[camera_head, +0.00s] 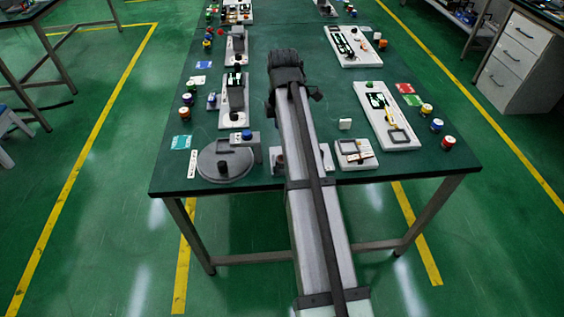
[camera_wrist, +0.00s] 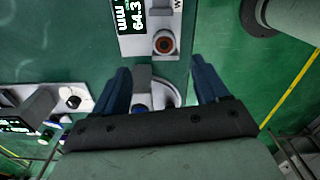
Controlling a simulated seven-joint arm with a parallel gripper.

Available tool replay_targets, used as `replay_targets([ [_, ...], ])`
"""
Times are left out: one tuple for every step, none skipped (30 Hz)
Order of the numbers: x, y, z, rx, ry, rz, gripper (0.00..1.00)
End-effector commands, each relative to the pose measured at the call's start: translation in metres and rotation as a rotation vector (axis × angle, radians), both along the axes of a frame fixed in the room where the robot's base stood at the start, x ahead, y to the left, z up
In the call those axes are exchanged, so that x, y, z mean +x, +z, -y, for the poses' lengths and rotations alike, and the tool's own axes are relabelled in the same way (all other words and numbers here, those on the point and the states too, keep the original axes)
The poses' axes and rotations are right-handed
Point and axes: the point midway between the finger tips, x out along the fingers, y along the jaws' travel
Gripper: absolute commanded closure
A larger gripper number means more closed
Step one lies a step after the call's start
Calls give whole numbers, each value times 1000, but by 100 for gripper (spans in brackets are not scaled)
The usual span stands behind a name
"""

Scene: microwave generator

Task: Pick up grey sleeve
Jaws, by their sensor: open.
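In the wrist view my gripper (camera_wrist: 160,67) is open, with its two dark blue fingers spread apart. Between the fingers is a small grey piece (camera_wrist: 143,78) beside a rounded pale grey part. I cannot tell whether this is the grey sleeve, or whether my gripper touches it. A blue knob (camera_wrist: 140,108) shows just below it, partly hidden by my gripper body. In the head view my own arm covers the middle of the table, and the fingers are hidden.
The green table (camera_head: 280,105) holds several instruments in rows. A grey disc (camera_head: 225,163) and a box with a blue knob (camera_head: 246,137) stand front left. A long white board (camera_head: 387,115) lies right. In the wrist view a white meter (camera_wrist: 148,28) with a lit display is beyond the fingers.

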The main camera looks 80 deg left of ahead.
Motion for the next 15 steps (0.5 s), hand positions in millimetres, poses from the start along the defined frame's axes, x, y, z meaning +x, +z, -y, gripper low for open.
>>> replay_targets([
  [0,-10,1,-1,-1,0,26],
  [0,-16,1,-1,-1,0,26],
  [0,-23,1,-2,-1,0,26],
  [0,-28,1,-2,-1,0,26],
  [0,-32,2,-1,-1,0,26],
  [0,-38,1,0,-1,0,26],
  [0,-43,1,0,-2,0,26],
  [0,-46,1,-1,-2,0,26],
  [0,-51,1,-1,-2,0,26],
  [0,-53,1,0,-2,0,26],
  [0,-55,1,0,-2,0,26],
  [0,-58,1,1,-2,0,26],
  [0,-59,1,1,-2,0,26],
  [0,-60,1,1,-2,0,26],
  [0,-61,1,1,-2,0,26],
])
